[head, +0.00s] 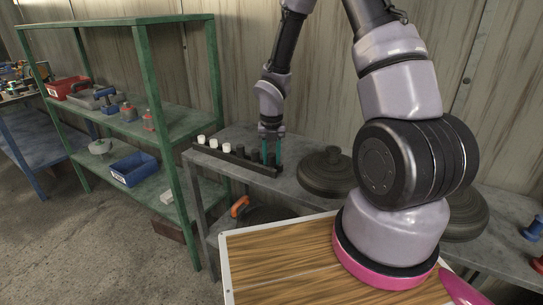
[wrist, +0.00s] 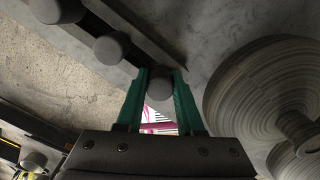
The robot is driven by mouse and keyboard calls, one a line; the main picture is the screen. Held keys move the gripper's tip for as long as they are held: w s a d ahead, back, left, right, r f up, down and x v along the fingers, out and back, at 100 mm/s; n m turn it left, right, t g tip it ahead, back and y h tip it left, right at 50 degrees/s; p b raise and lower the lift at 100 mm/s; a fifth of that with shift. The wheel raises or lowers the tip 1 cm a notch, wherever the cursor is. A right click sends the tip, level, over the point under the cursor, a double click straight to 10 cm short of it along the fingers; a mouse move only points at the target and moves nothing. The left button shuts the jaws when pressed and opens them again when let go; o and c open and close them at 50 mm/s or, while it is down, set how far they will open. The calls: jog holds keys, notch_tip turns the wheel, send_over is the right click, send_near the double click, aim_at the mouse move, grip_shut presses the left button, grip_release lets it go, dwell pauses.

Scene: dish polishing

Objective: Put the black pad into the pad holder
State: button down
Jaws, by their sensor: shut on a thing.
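The pad holder (head: 209,153) is a long dark narrow rack along the front left edge of the grey table. Several white and black pads stand in a row in it. My gripper (head: 271,158) points down at the rack's right end, its teal fingers (wrist: 160,88) shut on a dark round black pad (wrist: 160,83). In the wrist view this pad is in line with two other dark pads (wrist: 110,47) in the rack. The fingers mostly hide the held pad in the head view. I cannot tell whether its lower end is seated in the rack.
A ridged dark round dish (head: 327,174) lies on the table (head: 290,190) just right of my gripper, with another (head: 468,215) further right. A green shelf (head: 140,75) with tools and a blue bin (head: 134,168) stands at the left. A wood-topped surface (head: 280,262) is in front.

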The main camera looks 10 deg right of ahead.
aim_at(272, 155)
dwell(0.3)
jog(key=shift+c, duration=2.3)
grip_release()
jog(key=r, duration=1.1)
jog(key=shift+s, duration=0.25)
jog(key=s+d+r+m+t, duration=0.1)
jog(key=s+d+r+m, duration=0.15)
jog(key=r+m, duration=0.6)
jog(key=s+d+r+m+t, duration=0.2)
jog(key=s+r+m, duration=0.2)
jog(key=r+m, duration=0.4)
jog(key=s+r+m+t+y, duration=0.1)
jog(key=s+r+m, duration=0.4)
jog(key=m, duration=0.5)
jog(key=s+d+r+m+t+y, duration=0.1)
jog(key=s+r+m+t, duration=0.1)
jog(key=s+r+m, duration=0.4)
jog(key=s+m, duration=0.1)
jog(key=m, duration=0.4)
jog(key=shift+s+d+t, duration=0.15)
jog(key=shift+t, duration=0.15)
